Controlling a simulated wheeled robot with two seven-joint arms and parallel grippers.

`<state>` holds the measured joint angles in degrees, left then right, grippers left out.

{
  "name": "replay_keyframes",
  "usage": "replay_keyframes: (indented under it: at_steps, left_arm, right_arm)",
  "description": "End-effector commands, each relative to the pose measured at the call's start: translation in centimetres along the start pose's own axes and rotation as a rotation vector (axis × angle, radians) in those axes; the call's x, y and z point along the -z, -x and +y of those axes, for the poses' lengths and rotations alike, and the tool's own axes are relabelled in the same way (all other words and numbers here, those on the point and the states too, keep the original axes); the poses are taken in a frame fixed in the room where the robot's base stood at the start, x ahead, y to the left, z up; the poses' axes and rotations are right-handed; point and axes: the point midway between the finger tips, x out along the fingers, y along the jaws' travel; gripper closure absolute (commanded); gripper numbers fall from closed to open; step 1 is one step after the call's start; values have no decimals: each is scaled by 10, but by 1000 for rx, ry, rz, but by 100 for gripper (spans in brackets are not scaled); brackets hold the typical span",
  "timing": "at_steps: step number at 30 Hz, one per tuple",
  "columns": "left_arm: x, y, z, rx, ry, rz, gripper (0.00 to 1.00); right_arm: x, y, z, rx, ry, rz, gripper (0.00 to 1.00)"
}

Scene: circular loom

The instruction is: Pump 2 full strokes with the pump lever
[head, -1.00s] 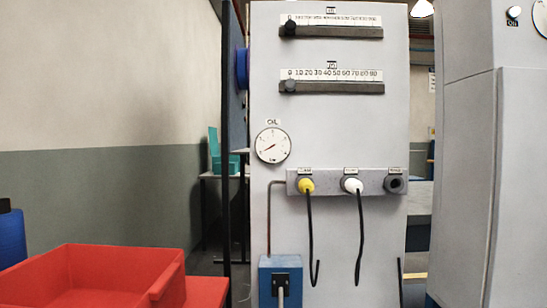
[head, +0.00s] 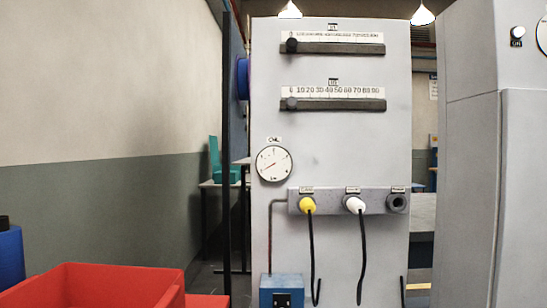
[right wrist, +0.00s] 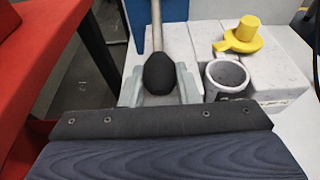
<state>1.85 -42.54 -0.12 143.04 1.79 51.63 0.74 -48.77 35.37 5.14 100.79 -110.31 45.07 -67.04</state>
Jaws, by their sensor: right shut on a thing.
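The pump lever is a pale rod with a black knob (right wrist: 160,73) in the right wrist view. My right gripper (right wrist: 160,84) is shut on the knob, with one grey finger on each side of it. The rod runs up and away from the knob, beside a blue surface. In the head view the blue pump box (head: 281,290) shows only its top part at the bottom edge; the lever is out of that picture. My left gripper is in neither view.
A grey open cup (right wrist: 226,78) and a yellow cap-like piece (right wrist: 240,38) lie close right of my right gripper on pale blocks. The grey panel carries a yellow plug (head: 307,205) and a white plug (head: 354,205). A red bin (head: 95,285) stands lower left.

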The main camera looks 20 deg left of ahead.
Motion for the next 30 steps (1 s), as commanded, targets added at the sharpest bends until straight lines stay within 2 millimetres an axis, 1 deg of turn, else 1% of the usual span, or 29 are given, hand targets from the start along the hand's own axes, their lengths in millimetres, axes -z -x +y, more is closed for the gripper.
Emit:
replay_keyframes:
  at_steps: [1,6,12,14,19,24,28,30]
  left_arm:
    - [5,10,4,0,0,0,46]
    - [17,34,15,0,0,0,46]
    - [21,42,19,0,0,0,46]
    - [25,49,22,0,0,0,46]
    - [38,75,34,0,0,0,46]
    - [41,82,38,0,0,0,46]
    - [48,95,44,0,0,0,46]
    - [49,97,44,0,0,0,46]
  right_arm:
    - [-25,7,-1,3,-6,-28,100]
    - [-58,24,-1,3,-7,-35,100]
    - [-69,30,-1,3,-7,-35,100]
    - [-80,32,-1,3,-7,-36,100]
    - [-114,37,0,2,-7,-37,100]
    - [-125,37,0,1,-5,-37,100]
    - [-143,36,0,2,-6,-38,100]
    - [-146,34,0,2,-6,-39,100]
